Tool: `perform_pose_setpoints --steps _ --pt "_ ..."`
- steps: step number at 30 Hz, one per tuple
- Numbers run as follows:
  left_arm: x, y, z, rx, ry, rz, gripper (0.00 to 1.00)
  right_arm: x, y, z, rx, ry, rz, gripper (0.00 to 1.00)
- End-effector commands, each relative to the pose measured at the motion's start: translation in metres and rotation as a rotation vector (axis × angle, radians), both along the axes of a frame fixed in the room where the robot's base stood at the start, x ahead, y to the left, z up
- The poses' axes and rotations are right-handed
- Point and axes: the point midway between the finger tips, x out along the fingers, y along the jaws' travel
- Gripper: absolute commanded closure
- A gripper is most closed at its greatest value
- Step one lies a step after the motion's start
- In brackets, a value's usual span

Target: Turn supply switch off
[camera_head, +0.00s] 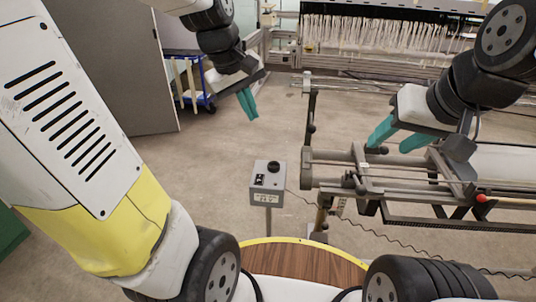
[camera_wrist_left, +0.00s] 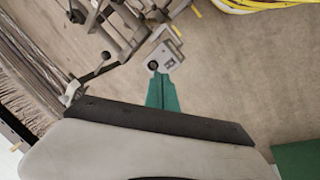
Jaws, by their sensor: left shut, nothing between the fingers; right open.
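A small grey control box (camera_head: 266,192) stands on a post in the middle of the head view. It has a black round knob (camera_head: 273,167), a small black switch (camera_head: 259,180) and a label on its front. I cannot read the label or the switch position. My left gripper (camera_head: 252,113) is shut and empty, pointing down, apart from the box and beyond it in the head view. In the left wrist view its teal fingers (camera_wrist_left: 161,80) overlap the lower part of the box (camera_wrist_left: 168,50). My right gripper (camera_head: 393,140) is open and empty above the metal frame.
A metal frame with rails (camera_head: 335,182) stands right of the box, and a dark cable runs from the box beneath it. A loom with white threads (camera_head: 380,35) is at the back. A blue cart (camera_head: 190,80) stands at the back left. Floor left of the box is clear.

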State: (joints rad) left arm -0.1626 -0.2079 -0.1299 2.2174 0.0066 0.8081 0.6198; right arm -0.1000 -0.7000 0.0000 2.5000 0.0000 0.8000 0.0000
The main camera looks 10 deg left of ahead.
Motion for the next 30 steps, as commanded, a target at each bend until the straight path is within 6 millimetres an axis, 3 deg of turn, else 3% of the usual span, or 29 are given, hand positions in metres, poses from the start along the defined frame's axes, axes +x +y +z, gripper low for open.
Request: perform_pose_setpoints --steps 6,15,22,30 --pt "0.058 0.004 -0.044 -0.046 0.165 0.301 1.0 0.0 0.0 0.0 0.0 0.0 0.0 0.52" --pt "0.121 0.011 -0.123 -0.03 0.329 0.718 1.0 0.0 0.0 0.0 0.0 0.0 0.0 0.52" --pt "0.145 0.015 -0.169 0.004 0.38 0.93 1.0 0.0 0.0 0.0 0.0 0.0 0.0 0.52" --pt "0.152 0.016 -0.182 0.015 0.389 0.996 1.0 0.0 0.0 0.0 0.0 0.0 0.0 0.52"
